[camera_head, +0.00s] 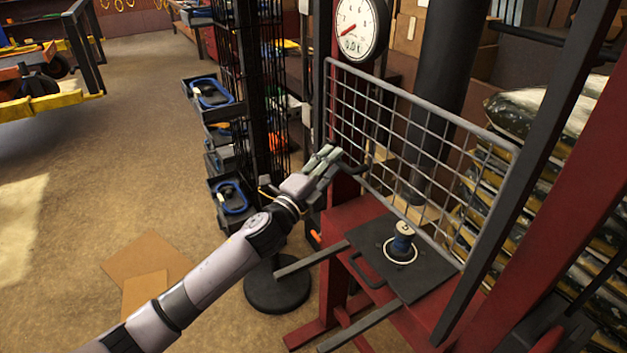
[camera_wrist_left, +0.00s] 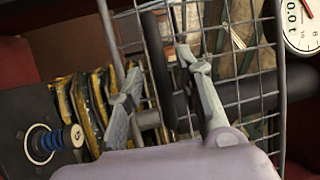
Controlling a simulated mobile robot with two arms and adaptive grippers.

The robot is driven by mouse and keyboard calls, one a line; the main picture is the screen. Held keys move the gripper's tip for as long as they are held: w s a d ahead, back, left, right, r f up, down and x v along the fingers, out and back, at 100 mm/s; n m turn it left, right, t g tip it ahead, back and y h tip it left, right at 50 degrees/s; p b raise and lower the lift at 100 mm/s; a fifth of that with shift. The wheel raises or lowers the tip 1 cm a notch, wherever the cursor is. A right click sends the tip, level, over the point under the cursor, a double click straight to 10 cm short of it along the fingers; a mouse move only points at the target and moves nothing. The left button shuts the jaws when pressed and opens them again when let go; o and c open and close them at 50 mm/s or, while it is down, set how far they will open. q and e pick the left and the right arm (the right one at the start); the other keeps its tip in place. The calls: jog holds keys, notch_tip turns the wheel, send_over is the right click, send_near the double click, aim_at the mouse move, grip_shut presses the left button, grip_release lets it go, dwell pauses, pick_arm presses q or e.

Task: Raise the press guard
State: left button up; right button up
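The press guard (camera_head: 420,150) is a grey wire-mesh panel hanging upright across the red press frame; its lower edge appears above the black press plate (camera_head: 425,275). A dark handle (camera_head: 362,165) sits at its left side. My left gripper (camera_head: 327,160) is by this handle, fingers pointing at the guard. In the left wrist view the mesh (camera_wrist_left: 225,95) fills the space beyond the fingers. The two fingers (camera_wrist_left: 160,75) are apart, with a dark bar, likely the handle (camera_wrist_left: 153,50), between them; contact cannot be told. My right gripper does not show.
A round dial gauge (camera_head: 361,28) is above the guard's left end. A black rack with bins (camera_head: 240,110) stands left of the press. Stacked sacks (camera_head: 560,110) are behind. The floor at left is mostly clear, with cardboard (camera_head: 145,265).

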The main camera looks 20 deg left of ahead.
pick_arm(q)
jog(key=v, duration=1)
jog(key=shift+r, duration=0.15)
jog(key=shift+w, duration=0.1)
